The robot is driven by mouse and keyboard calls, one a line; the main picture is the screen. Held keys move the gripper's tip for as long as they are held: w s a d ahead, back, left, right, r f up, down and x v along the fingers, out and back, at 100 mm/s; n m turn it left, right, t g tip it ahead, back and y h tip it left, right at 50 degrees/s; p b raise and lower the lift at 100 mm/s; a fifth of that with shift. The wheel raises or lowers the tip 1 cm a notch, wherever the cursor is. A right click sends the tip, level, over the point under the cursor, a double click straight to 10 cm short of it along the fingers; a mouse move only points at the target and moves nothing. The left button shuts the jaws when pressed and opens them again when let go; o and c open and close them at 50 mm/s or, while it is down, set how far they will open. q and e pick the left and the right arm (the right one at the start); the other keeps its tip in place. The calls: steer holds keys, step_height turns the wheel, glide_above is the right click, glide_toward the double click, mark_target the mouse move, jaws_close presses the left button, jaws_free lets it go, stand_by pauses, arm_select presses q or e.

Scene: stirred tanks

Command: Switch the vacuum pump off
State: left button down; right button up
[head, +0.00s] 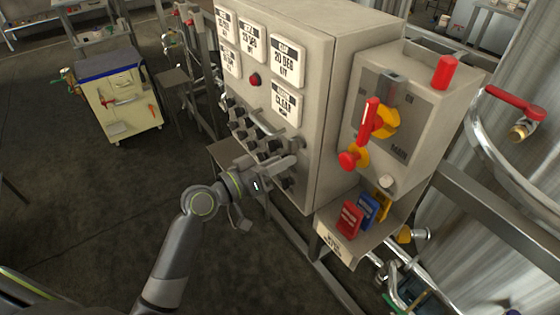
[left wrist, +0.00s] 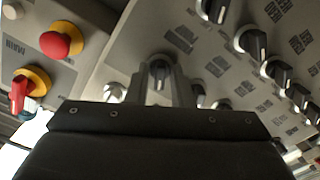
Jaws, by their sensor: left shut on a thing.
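A grey control cabinet (head: 345,60) stands in the head view with rows of black rotary knobs (head: 239,123) on its front face. My left gripper (head: 284,166) is at the lower right part of these knobs. In the left wrist view its fingers (left wrist: 160,88) are shut on a black knob (left wrist: 160,70) with a pale pointer line. More black knobs (left wrist: 252,42) lie to the right of it. The labels beside the knobs are too small to read, so I cannot tell which one is the vacuum pump's. My right gripper is not in view.
A side box carries a red-handled switch (head: 369,118) on yellow and a red mushroom button (head: 349,160). White sign plates (head: 287,66) sit above the knobs. A cart (head: 118,95) stands back left; open floor lies left.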

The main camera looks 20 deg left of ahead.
arm_select(q)
steer(key=c, duration=1.5)
jaws_free()
steer(key=shift+b+v, duration=2.65)
steer(key=shift+v, duration=6.1)
steer(key=shift+f, duration=0.1)
